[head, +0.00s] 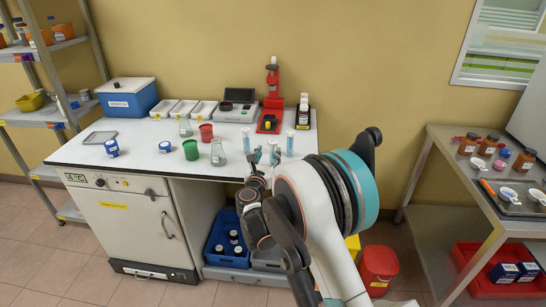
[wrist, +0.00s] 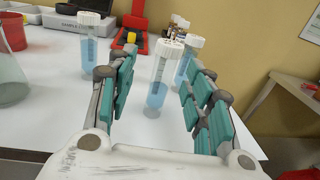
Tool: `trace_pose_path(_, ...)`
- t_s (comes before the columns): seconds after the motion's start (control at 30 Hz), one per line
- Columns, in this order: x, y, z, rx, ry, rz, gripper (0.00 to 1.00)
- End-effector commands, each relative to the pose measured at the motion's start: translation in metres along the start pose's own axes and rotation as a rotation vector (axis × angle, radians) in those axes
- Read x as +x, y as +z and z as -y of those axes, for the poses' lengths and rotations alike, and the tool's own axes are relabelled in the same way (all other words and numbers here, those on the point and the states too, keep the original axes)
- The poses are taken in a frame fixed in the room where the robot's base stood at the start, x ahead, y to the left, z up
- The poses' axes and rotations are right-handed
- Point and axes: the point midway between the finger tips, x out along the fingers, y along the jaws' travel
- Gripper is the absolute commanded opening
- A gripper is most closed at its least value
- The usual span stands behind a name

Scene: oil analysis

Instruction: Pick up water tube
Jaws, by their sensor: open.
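Several clear tubes with white caps and pale blue liquid stand upright on the white bench; I cannot read which one is the water tube. In the wrist view one tube (wrist: 157,88) stands between the fingers of my open gripper (wrist: 163,84), with space on both sides. A second tube (wrist: 187,62) is just behind it, near the right finger. A third tube (wrist: 88,45) stands outside the left finger. In the head view my gripper (head: 266,158) is at the bench's front edge, partly hiding the middle tube. Tubes also show on its left (head: 246,141) and right (head: 290,143).
An Erlenmeyer flask (head: 218,156), a green cup (head: 190,150) and a red cup (head: 206,132) stand left of the tubes. A red stand (head: 271,108) and a grey instrument (head: 238,108) are behind. A side table (head: 432,170) is at right.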

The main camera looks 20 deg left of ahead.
Motion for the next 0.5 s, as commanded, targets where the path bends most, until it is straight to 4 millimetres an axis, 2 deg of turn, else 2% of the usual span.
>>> trace_pose_path(0.17,0.012,0.000,0.003,0.001,-0.002,0.000,0.47)
trace_pose_path(0.4,0.045,0.002,0.008,0.001,-0.002,0.000,0.47)
trace_pose_path(0.5,0.053,0.003,0.007,0.001,-0.001,0.000,0.47)
